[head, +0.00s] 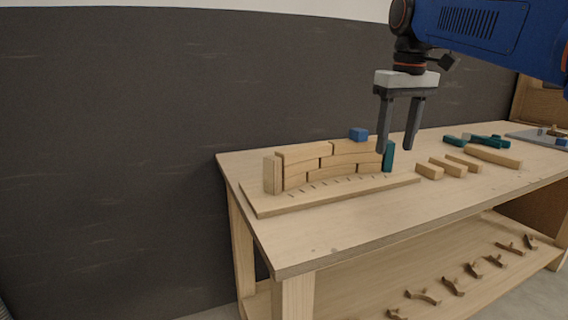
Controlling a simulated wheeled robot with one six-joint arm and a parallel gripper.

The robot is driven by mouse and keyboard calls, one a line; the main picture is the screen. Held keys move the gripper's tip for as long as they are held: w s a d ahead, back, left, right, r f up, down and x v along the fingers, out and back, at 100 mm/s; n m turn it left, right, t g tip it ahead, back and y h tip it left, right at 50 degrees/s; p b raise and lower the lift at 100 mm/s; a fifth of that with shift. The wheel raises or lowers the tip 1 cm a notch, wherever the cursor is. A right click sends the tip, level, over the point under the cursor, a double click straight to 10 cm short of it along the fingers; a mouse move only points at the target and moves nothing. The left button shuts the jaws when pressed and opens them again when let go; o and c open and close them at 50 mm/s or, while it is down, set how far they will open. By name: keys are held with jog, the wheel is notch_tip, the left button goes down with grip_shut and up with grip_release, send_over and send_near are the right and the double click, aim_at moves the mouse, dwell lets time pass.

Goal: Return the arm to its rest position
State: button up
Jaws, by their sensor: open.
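My gripper (399,148) hangs from the blue arm (490,28) at the upper right, fingers pointing down. The two dark fingers are apart with nothing between them. In the picture the fingertips overlap the right end of a curved wall of wooden blocks (318,163), near a teal block (388,156). I cannot tell whether they touch it. The wall stands on a board with tick marks (290,202).
The workbench (350,230) holds loose wooden blocks (429,171) and teal pieces (484,140) to the right. A grey tray (530,137) lies at the far right. Small brown pieces (453,286) lie on the lower shelf. A dark wall (110,150) stands behind. The bench's front is clear.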

jog(key=s+d+f+m+t, duration=0.1)
jog(key=s+d+f, duration=0.1)
jog(key=s+f, duration=0.9)
jog(key=s+d+f+m+t, duration=0.2)
jog(key=s+f, duration=1)
jog(key=f, duration=0.8)
jog(key=shift+s+t, duration=0.3)
